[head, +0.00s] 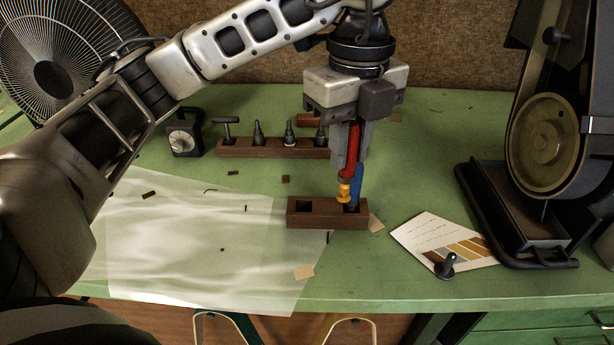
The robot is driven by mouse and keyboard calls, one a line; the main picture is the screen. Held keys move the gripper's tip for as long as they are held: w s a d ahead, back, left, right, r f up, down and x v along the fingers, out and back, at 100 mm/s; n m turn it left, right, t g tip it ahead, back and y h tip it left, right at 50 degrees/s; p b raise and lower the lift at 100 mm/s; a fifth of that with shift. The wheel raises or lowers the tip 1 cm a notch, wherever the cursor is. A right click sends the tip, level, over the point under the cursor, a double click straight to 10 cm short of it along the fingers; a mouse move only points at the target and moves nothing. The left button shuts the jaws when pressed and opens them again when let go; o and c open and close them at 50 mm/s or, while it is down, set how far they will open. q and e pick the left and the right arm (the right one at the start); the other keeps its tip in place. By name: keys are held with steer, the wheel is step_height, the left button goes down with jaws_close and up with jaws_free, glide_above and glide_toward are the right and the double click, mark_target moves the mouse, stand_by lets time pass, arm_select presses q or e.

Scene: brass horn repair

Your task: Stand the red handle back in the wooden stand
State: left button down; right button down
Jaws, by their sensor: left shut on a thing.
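The red handle (350,152) is upright between the fingers of my left gripper (346,150), which is shut on it. Its yellow lower end (344,192) points down over the right half of the small wooden stand (325,219). I cannot tell whether its tip touches the stand. The stand's left hole (304,206) is empty. A blue handle (357,184) is just right of the red one, at the stand's right hole, partly hidden by it. My right gripper is not in view.
A long wooden rack (270,148) with several dark tools stands behind. A small dial box (184,134) is at its left. A translucent sheet (190,240) covers the left front. A color card (440,240) with a dark knob (445,265) and a black machine (540,150) are right.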

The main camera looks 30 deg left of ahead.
arm_select(q)
steer(key=a+f, duration=0.3)
steer(key=w+a+f, duration=0.1)
steer(key=a+f, duration=0.1)
steer(key=f, duration=0.2)
steer(key=w+a+f+p, duration=0.1)
steer(key=a+f, duration=0.2)
steer(key=shift+a+f, duration=0.15)
steer(key=shift+a, duration=0.15)
steer(key=shift+f, duration=0.2)
steer(key=c, duration=1.3)
jaws_free()
steer(key=shift+o, duration=0.2)
steer(key=shift+r, duration=0.1)
